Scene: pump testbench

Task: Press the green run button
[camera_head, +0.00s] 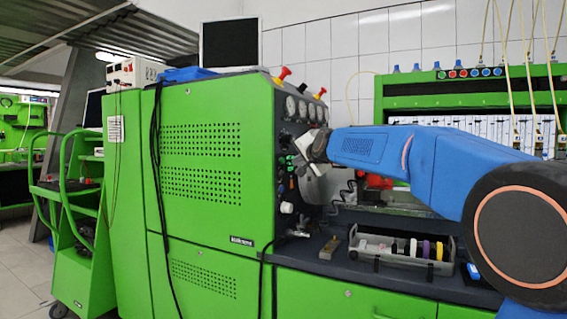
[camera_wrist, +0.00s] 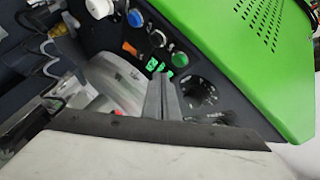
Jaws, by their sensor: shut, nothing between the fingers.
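The control panel (camera_head: 285,140) is on the side of the green test bench. Several green controls show there: a round green button (camera_wrist: 180,59) and small bright green pieces (camera_wrist: 152,64) beside it in the wrist view, and green spots (camera_head: 289,160) in the head view. I cannot tell which is the run button. My gripper (camera_wrist: 161,80) is shut and empty, its grey fingertips close to the green controls. I cannot tell whether they touch. In the head view my gripper (camera_head: 305,150) is beside the panel, partly covering it.
An orange control (camera_wrist: 129,48), a blue button (camera_wrist: 135,18) and white knobs (camera_wrist: 100,8) are near the green ones. A dark round opening (camera_wrist: 198,92) is on the right. Gauges (camera_head: 303,107) sit above, and a tray of coloured rings (camera_head: 400,248) stands on the bench top.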

